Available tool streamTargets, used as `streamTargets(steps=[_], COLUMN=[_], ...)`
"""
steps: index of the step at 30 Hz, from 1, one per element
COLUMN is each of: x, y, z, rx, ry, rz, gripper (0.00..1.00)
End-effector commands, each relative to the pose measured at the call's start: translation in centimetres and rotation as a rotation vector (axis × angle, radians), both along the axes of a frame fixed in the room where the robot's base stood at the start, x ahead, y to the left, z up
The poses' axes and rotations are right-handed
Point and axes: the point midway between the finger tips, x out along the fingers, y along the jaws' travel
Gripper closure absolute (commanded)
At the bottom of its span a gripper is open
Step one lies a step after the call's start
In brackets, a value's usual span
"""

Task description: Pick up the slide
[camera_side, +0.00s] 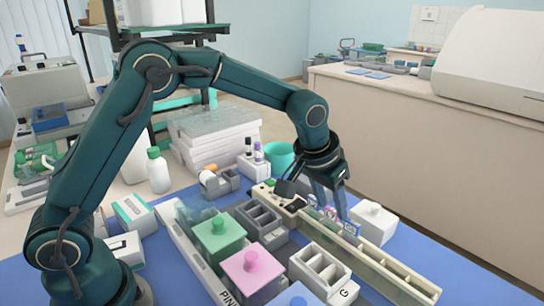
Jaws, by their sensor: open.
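A white lidded box (373,221) stands close to the right of the rack. Left of it are grey slotted holders (258,219), a green-lidded jar (219,234) and a pink-lidded jar (251,271). A teal cup (280,156) is behind. The blue mat (455,262) is clear at right.

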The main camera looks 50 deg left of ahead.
Motion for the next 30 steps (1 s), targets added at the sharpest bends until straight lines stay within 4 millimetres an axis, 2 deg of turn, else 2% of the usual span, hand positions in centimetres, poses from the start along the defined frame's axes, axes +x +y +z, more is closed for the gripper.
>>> streamTargets(steps=[4, 12, 14, 15, 16, 30], x=[0.39, 0.46, 0.46, 0.46, 0.45, 0.51], y=[0.03, 0.02, 0.02, 0.02, 0.02, 0.0], z=[-1.0, -1.08, -1.08, -1.08, -1.07, -0.51], rx=[0.0, 0.0, 0.0, 0.0, 0.0, -0.001], ry=[0.0, -0.001, -0.001, -0.001, -0.001, -0.004], rz=[0.0, 0.001, 0.001, 0.001, 0.001, 0.001], gripper=[0.53, 0.53, 0.75, 0.91, 1.0, 1.0])
